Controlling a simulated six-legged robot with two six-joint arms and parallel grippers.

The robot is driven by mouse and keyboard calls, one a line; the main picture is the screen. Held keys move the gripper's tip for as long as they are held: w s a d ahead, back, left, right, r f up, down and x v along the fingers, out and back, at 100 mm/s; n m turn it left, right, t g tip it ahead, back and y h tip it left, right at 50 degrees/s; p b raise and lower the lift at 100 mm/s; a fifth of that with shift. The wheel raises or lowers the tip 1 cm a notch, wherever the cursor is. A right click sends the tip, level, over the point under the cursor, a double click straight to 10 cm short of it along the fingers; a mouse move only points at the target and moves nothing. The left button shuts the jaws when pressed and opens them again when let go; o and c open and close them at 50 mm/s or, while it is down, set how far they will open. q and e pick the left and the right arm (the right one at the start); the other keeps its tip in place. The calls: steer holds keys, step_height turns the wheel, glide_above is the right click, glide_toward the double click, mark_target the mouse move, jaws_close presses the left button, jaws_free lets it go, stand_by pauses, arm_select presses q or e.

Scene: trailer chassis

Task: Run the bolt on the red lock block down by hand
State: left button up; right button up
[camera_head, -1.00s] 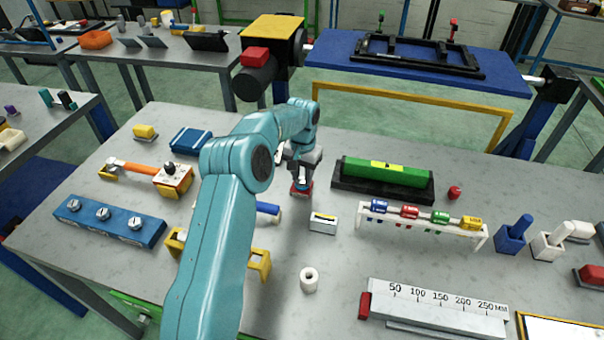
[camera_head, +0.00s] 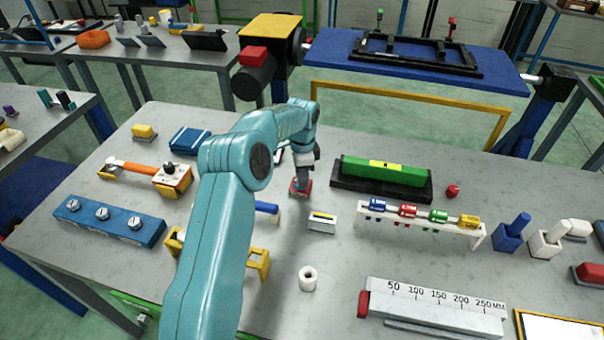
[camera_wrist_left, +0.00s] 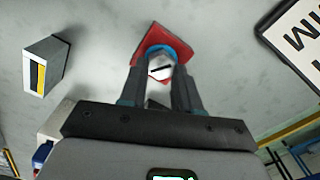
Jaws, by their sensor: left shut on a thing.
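The red lock block (camera_head: 298,193) sits on the grey workbench, below my left gripper (camera_head: 302,180). In the left wrist view, the red block (camera_wrist_left: 172,37) shows beyond the fingertips with a blue ring around the bolt. The bolt (camera_wrist_left: 160,69) has a pale head with a dark slot and lies between the two fingers of my left gripper (camera_wrist_left: 160,75). The left gripper is shut on it, pointing down from above. The gripper hides most of the bolt in the head view. My right gripper is not in view.
A small white block with a yellow strip (camera_head: 322,222) stands close to the right. A green block on a black base (camera_head: 385,178) lies behind it. A rack of coloured tags (camera_head: 425,215) is farther right, and a white roll (camera_head: 308,279) stands in front.

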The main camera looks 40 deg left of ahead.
arm_select(q)
steer(key=shift+a+r+m, duration=0.1)
steer(key=shift+r+m, duration=0.1)
steer(key=shift+m, duration=0.95)
steer(key=shift+r+m, duration=0.15)
steer(key=shift+m, duration=1)
steer(key=o, duration=1)
steer(key=shift+o, duration=0.2)
steer(key=shift+s+f, duration=0.1)
